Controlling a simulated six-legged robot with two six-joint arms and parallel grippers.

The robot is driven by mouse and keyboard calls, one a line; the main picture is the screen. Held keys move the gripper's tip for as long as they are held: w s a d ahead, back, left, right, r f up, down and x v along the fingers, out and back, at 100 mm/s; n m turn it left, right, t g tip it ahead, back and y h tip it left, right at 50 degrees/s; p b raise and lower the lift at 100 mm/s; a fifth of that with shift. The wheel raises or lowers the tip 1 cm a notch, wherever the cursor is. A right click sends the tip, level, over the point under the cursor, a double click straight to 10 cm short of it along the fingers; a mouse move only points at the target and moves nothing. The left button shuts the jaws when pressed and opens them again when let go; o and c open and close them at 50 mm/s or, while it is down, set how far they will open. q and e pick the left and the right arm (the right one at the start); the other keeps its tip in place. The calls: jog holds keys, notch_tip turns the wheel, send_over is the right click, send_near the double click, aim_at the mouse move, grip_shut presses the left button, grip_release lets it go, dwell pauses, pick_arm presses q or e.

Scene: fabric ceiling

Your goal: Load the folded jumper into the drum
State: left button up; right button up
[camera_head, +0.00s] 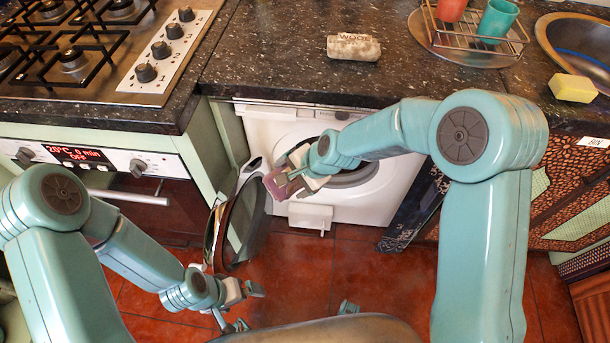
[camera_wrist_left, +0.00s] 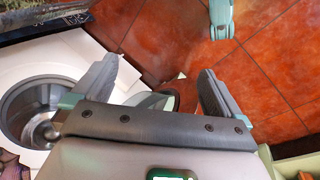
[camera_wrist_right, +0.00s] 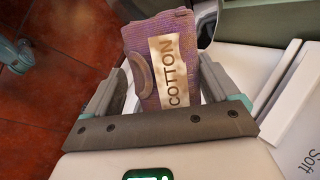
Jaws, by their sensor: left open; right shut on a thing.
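The folded jumper (camera_head: 287,182) is purple, with a "COTTON" label, and it also shows in the right wrist view (camera_wrist_right: 188,48). My right gripper (camera_head: 284,175) is shut on it and holds it in front of the white washing machine (camera_head: 270,125), left of the drum opening (camera_head: 360,177). My right arm hides part of that opening. The metal drum shows in the left wrist view (camera_wrist_left: 42,125). The round door (camera_head: 240,225) stands open to the left. My left gripper (camera_head: 246,306) is open and empty, low over the floor near the door.
A dark speckled worktop (camera_head: 270,60) overhangs the machine. An oven (camera_head: 90,165) stands left. The red tiled floor (camera_head: 300,275) is mostly clear.

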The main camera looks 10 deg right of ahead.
jog(key=s+d+f+m+t+h+b, duration=0.1)
jog(key=d+f+m+t+h+b, duration=0.3)
jog(key=f+b, duration=0.55)
jog(key=s+d+f+m+t+h+b, duration=0.1)
jog(key=d+f+m+t+h+b, duration=0.25)
jog(key=d+f+m+b, duration=0.45)
jog(key=w+d+f, duration=0.2)
jog(key=w+f, duration=0.1)
jog(key=w, duration=0.6)
jog(key=w+d+f+n+b, duration=0.1)
jog(key=w+d+f, duration=0.1)
jog(key=w, duration=0.8)
jog(key=w+d+f+b, duration=0.1)
jog(key=w+f, duration=0.3)
jog(key=w, duration=0.6)
jog(key=shift+w+d+n+g, duration=0.2)
jog(key=shift+d+n+g, duration=0.25)
jog(key=shift+d, duration=0.2)
